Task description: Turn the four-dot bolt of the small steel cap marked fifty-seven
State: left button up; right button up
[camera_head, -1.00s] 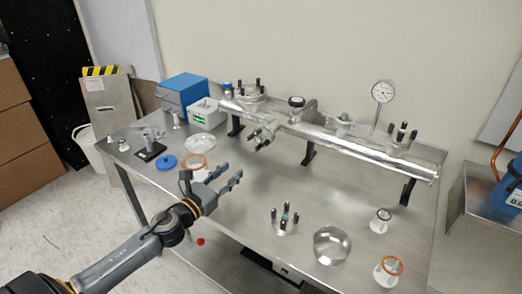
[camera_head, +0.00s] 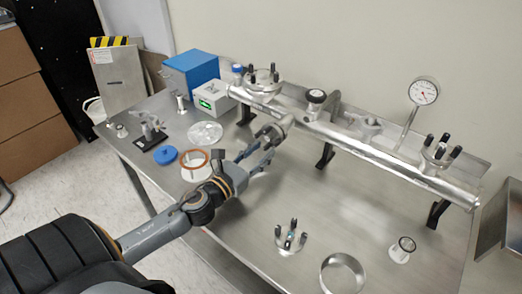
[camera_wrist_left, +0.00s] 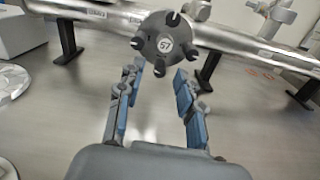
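The small steel cap marked 57 (camera_wrist_left: 166,43) faces me in the left wrist view, on the near side of the long steel pipe (camera_wrist_left: 225,38). Dark bolt heads stand around its rim; their dot marks are too small to tell. In the camera_head view the cap is largely hidden by my left gripper (camera_head: 262,152), which is just in front of the pipe's side port (camera_head: 283,124). My left gripper (camera_wrist_left: 159,78) is open and empty, its fingertips just short of the cap and below its middle. My right gripper is not in view.
A top flange with dark bolts (camera_head: 263,78), a valve knob (camera_head: 316,96), a gauge (camera_head: 424,91) and a right flange (camera_head: 440,152) are along the pipe. A loose bolted cap (camera_head: 291,240) and a steel ring (camera_head: 343,275) lie in front. The table's middle is clear.

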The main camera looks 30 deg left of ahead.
pick_arm(q)
grip_shut()
